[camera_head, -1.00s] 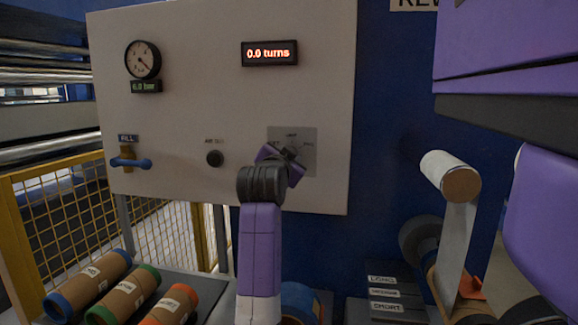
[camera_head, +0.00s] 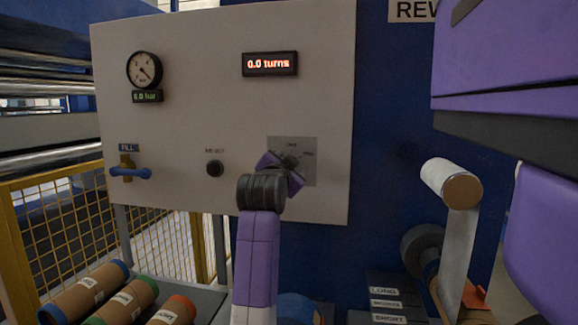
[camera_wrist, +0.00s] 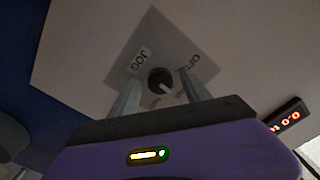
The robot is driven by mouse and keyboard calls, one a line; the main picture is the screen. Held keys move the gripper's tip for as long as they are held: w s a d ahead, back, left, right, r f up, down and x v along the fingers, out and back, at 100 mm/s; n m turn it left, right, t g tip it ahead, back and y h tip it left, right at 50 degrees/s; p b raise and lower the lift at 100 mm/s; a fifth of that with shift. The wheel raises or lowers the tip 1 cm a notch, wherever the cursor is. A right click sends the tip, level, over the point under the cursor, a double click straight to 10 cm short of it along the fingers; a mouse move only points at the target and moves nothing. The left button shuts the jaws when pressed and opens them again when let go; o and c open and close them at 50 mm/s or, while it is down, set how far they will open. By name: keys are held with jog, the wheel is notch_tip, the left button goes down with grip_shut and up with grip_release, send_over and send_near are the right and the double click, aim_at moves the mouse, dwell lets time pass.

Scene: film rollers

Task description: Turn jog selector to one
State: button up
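The jog selector is a small round dark knob (camera_wrist: 160,82) with a pale pointer mark, on a grey label plate (camera_wrist: 150,35). In the wrist view the plate reads JOG at the left and OFF at the right; a third label below the knob is partly covered. The pointer slants down-right in that view. My gripper (camera_wrist: 159,78) is open, with one finger on each side of the knob. I cannot tell whether they touch it. In the head view my gripper covers most of the knob on the plate (camera_head: 308,168).
The white panel (camera_head: 200,110) also bears a red display (camera_head: 269,63) reading 0.0 turns, a gauge (camera_head: 144,70), a black knob (camera_head: 215,168) and a blue-handled valve (camera_head: 130,172). Cardboard rolls (camera_head: 88,293) lie lower left.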

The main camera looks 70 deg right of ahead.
jog(key=a, duration=0.7)
jog(key=shift+s+a+b, duration=0.35)
jog(key=shift+a+b, duration=0.05)
jog(key=shift+b, duration=0.05)
dwell(0.4)
